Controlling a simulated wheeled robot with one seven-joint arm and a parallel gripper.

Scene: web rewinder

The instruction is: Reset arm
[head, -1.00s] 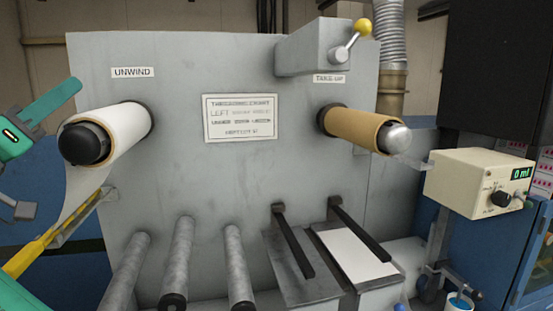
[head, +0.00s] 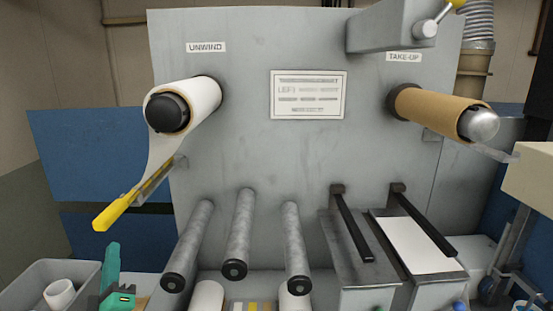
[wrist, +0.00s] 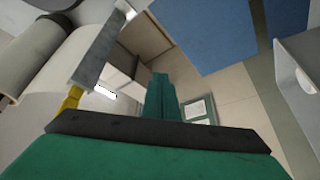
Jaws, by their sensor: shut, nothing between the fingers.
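My gripper (wrist: 160,78) shows in the wrist view as green fingers closed together, pointing up in the picture, with nothing between them. Green parts of my arm (head: 118,298) show at the bottom left edge of the head view, low in front of the machine; most of the arm is out of frame. The gripper is apart from the machine. In the wrist view the white roll (wrist: 75,70) and a grey metal strip lie to its left.
The grey machine panel carries the white unwind roll (head: 203,97), the brown take-up roll (head: 430,106) and several grey rollers (head: 238,235). A yellow-handled tool (head: 118,213) juts out under the unwind roll. A grey bin (head: 35,275) holding a white core stands lower left.

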